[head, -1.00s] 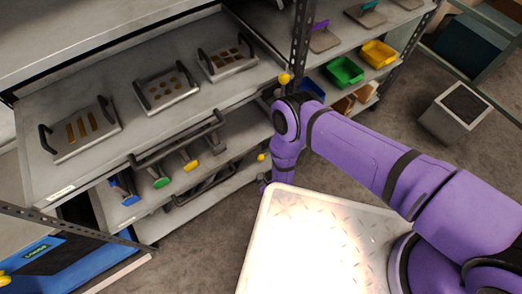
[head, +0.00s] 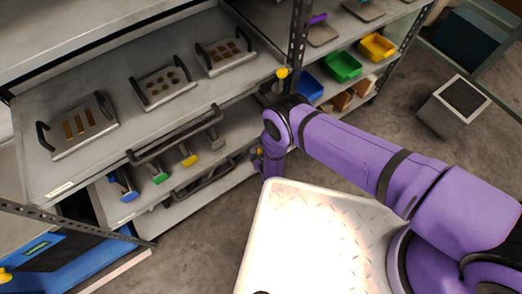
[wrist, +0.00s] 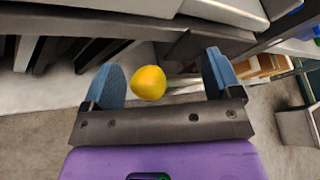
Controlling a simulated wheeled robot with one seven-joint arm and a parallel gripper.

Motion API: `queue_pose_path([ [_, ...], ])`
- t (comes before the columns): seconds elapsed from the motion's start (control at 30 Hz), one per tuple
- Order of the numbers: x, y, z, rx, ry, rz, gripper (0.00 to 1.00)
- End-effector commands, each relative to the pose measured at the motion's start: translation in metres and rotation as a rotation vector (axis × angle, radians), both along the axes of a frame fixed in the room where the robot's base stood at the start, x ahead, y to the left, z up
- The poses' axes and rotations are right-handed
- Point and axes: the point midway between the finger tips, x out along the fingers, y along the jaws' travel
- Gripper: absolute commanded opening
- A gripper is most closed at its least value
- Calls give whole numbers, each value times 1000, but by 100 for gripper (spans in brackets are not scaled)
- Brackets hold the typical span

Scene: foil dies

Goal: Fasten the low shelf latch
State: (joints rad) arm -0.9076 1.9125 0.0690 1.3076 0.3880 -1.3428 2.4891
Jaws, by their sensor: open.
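The low shelf latch shows as a yellow knob (wrist: 148,82) in the wrist view, between my gripper's two blue finger pads and nearer the left one. My gripper (wrist: 162,66) is open, and I see no clear grip on the knob. In the head view a small part of the low yellow knob (head: 259,152) shows at the right end of the lower shelf (head: 215,187), beside my purple arm. My gripper is hidden behind the arm there. The latch's mount and catch cannot be made out.
Another yellow knob (head: 283,73) sits higher, at the right end of the upper shelf (head: 120,140), which holds several handled plates. A rack post (head: 299,50) and a blue bin (head: 309,87) stand close to my arm.

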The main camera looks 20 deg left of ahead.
Motion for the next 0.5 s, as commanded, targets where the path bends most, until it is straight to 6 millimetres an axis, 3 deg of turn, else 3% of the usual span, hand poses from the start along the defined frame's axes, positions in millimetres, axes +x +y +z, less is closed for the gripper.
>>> queue_pose_path([
  [0.07,0,0,0,0,0,0,80],
  [0.33,-1,0,0,-1,1,0,18],
  [0.5,-1,-1,-1,-1,4,-2,15],
])
